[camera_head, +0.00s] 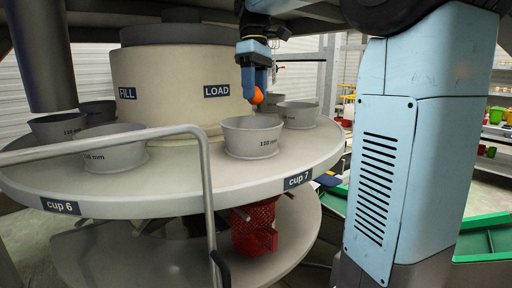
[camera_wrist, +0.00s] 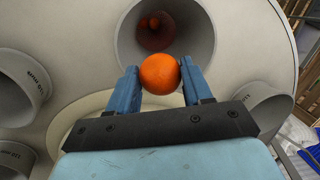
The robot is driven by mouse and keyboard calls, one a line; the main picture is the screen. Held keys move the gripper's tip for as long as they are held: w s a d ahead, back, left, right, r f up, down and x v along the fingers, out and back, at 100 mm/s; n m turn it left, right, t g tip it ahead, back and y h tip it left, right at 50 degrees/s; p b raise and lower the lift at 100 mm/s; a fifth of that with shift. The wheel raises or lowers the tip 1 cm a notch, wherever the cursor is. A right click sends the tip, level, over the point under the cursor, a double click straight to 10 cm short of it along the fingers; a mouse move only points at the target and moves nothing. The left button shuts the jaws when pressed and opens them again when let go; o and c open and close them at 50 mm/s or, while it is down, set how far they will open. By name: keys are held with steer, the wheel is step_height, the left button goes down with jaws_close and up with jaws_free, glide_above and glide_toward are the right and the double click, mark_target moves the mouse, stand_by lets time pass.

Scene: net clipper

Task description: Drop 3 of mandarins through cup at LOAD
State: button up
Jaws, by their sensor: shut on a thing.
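My gripper (camera_head: 258,97) is shut on an orange mandarin (camera_head: 254,97), just above the grey cup (camera_head: 252,138) at the LOAD sign (camera_head: 216,90). In the wrist view the mandarin (camera_wrist: 160,74) sits between the two blue fingers, over the lower rim of the open cup (camera_wrist: 185,50). A red net (camera_head: 256,228) hangs below the turntable under this cup.
The round turntable (camera_head: 130,190) carries several other grey cups (camera_head: 298,113). A grey rail (camera_head: 205,170) runs in front of it on the left. Green trays (camera_head: 484,238) lie at the right, and shelves with coloured containers stand behind.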

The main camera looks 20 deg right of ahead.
steer(key=shift+f, duration=2.7)
steer(key=o, duration=1.1)
steer(key=shift+r, duration=0.1)
steer(key=r, duration=0.4)
steer(key=w+r, duration=0.1)
steer(key=r, duration=0.2)
steer(key=w+r, duration=0.1)
steer(key=r, duration=0.3)
steer(key=shift+d+r, duration=0.25)
steer(key=shift+r, duration=0.05)
steer(key=shift+f, duration=0.1)
